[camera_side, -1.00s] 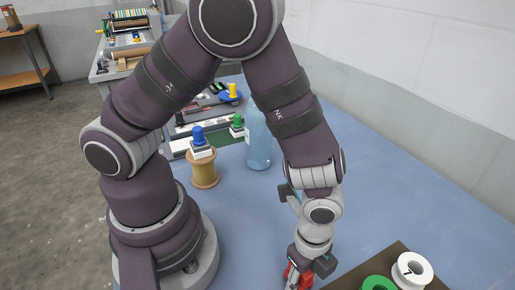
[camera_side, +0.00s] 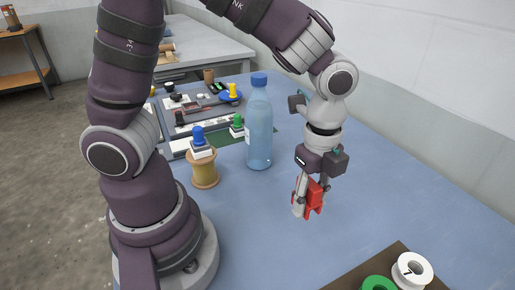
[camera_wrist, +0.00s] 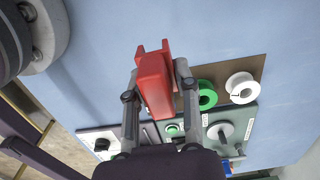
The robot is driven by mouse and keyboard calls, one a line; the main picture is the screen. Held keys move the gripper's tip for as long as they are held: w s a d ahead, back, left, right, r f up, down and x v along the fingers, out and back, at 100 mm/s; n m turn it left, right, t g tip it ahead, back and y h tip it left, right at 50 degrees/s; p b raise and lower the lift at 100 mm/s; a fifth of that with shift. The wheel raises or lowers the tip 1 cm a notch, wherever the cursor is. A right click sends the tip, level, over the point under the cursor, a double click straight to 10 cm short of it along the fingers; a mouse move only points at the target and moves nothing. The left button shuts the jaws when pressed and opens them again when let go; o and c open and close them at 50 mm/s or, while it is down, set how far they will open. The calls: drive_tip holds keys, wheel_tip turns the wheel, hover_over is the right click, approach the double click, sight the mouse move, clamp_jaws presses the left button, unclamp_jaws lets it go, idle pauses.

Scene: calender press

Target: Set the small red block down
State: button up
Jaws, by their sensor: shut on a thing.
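The small red block (camera_side: 315,194) is between the fingers of my gripper (camera_side: 304,203), which is shut on it. In the side view, one grey finger covers part of the block. The wrist view shows the block (camera_wrist: 156,88) clasped between both fingers, with a notched far end. It looks raised over the blue table (camera_side: 240,225), but I cannot tell how high.
A clear blue bottle (camera_side: 259,130) stands left of my gripper. A wooden spool (camera_side: 204,170) with a blue-knobbed piece stands further left. A dark board (camera_side: 385,264) with white (camera_side: 412,270) and green (camera_side: 378,284) spools lies at front right. The table around my gripper is clear.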

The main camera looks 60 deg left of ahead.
drive_tip(key=w+a+r+m, duration=0.2)
drive_tip(key=a, duration=1.1)
drive_tip(key=n, duration=0.1)
hover_over(215, 141)
wheel_tip(215, 141, down, 3)
wheel_tip(215, 141, down, 9)
drive_tip(key=shift+f, duration=0.35)
